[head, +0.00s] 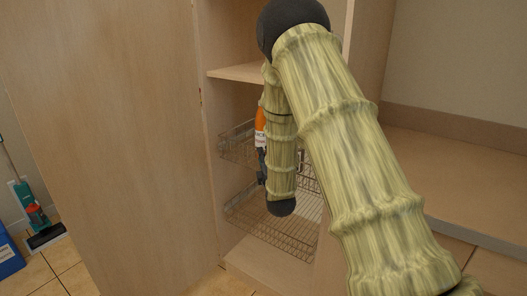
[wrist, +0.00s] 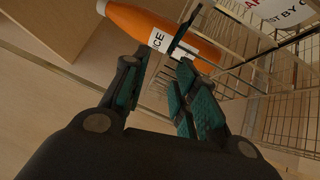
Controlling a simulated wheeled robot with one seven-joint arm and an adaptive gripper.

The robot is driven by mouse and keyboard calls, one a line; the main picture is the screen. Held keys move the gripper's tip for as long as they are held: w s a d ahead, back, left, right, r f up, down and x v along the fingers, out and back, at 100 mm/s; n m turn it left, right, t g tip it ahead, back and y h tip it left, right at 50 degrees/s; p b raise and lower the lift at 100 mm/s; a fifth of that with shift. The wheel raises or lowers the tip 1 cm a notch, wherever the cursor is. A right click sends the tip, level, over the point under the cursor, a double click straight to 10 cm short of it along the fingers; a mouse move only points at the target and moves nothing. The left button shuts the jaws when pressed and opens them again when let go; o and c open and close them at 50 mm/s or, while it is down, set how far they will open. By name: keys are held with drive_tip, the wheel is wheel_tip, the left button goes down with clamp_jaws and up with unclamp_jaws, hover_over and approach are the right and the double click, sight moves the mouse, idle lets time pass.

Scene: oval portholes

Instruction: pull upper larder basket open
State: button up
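The upper larder basket (head: 236,143) is a wire basket inside the tall cabinet, below a wooden shelf. My arm hides much of it in the head view. Its wire side (wrist: 255,75) fills the right of the wrist view. My gripper (head: 262,163) is at the basket's front, partly hidden by my arm. In the wrist view my gripper (wrist: 163,65) has its teal-padded fingers apart, with a gap between them. Thin wire shows beyond the gap, and a short dark bar lies just past the right fingertip. I cannot tell whether the fingers touch the basket.
An orange bottle (head: 260,126) stands in the upper basket; it also shows in the wrist view (wrist: 160,28). A white package (wrist: 272,10) is beside it. The lower wire basket (head: 270,238) is below. The cabinet door (head: 100,120) stands open at left. A counter (head: 450,175) is at right.

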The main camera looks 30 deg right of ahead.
drive_tip(key=shift+x, duration=2)
clamp_jaws()
